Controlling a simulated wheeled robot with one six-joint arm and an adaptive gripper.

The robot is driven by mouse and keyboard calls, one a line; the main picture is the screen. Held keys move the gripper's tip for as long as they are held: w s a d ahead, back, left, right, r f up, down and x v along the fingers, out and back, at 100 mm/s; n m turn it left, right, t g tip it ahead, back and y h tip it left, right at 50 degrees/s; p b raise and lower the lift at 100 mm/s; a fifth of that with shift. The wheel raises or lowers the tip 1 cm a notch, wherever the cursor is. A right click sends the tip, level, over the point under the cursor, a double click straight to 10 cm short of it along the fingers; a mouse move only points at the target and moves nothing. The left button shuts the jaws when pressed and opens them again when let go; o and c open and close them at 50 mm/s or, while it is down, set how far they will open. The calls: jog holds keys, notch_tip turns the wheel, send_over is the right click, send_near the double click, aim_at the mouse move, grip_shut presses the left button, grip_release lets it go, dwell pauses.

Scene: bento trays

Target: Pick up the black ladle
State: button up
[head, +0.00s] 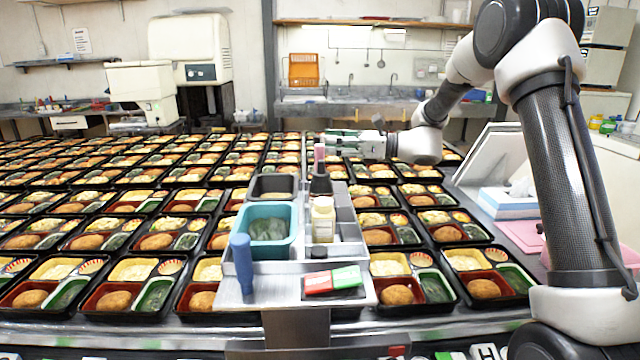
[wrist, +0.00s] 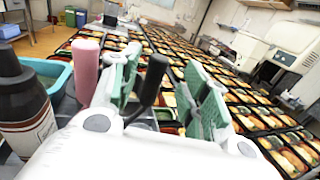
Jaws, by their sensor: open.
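A black handle (wrist: 151,82), which looks like the black ladle's, stands tilted between the two green-padded fingers of my gripper (wrist: 163,88) in the wrist view. My gripper is open, and a gap shows between the handle and the right finger. I cannot tell if the left finger touches it. The ladle's lower end is hidden behind my gripper. In the head view my gripper (head: 332,139) reaches in from the right, level, above the far end of the grey holder. I cannot make out the ladle in that view.
A pink handle (wrist: 87,68) stands just left of my gripper, with a dark bottle (wrist: 24,112) further left. A teal container (head: 266,213), a cream bottle (head: 323,222) and a blue cylinder (head: 242,264) occupy the holder. Rows of bento trays (head: 113,298) fill the surface around.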

aim_at(318, 141)
jog(key=x, duration=0.4)
jog(key=shift+s, duration=0.15)
grip_shut()
